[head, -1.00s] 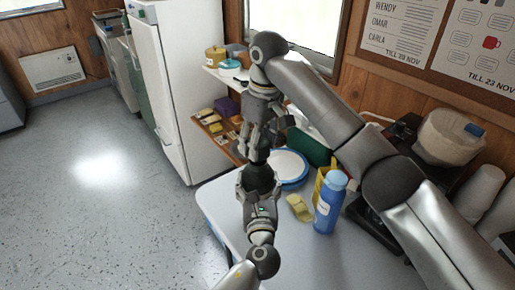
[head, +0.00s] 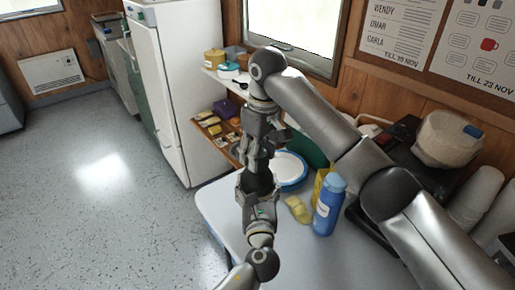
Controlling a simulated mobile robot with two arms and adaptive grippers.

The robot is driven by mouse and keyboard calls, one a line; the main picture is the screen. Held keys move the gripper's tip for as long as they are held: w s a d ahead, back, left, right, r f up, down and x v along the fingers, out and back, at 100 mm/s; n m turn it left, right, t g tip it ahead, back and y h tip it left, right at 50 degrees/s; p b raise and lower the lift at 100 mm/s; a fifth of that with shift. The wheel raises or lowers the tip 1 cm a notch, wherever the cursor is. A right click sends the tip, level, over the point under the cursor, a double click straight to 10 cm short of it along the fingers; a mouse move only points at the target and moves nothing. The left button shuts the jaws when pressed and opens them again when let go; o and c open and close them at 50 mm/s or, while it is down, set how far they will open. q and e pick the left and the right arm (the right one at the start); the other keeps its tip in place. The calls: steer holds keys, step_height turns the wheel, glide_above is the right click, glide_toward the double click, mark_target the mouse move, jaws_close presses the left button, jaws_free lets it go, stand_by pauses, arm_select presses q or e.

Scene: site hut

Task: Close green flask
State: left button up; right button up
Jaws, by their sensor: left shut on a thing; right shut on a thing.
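The green flask (head: 259,182) is very dark and stands roughly upright over the near left part of the white table. My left gripper (head: 257,192) is shut around its body from below. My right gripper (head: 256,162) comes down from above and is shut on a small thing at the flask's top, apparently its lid. The fingers hide that thing almost wholly. I cannot tell whether it touches the flask's neck or how it sits there.
On the white table (head: 285,245) are a blue bottle (head: 328,207), a yellow sponge-like piece (head: 298,209) and a blue-rimmed plate (head: 291,168). A green item (head: 308,150) is partly behind my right arm. Shelves (head: 212,127) stand beside the white fridge (head: 176,95). The floor at left is clear.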

steer(key=shift+f, duration=0.55)
stand_by(0.5)
arm_select(q)
steer(key=c, duration=0.5)
steer(key=shift+c, duration=0.2)
arm_select(e)
steer(key=m+h, duration=0.1)
steer(key=m, duration=1.6)
steer(key=m+g+h, duration=0.1)
steer(key=m, duration=1.6)
steer(key=shift+w+a, duration=0.15)
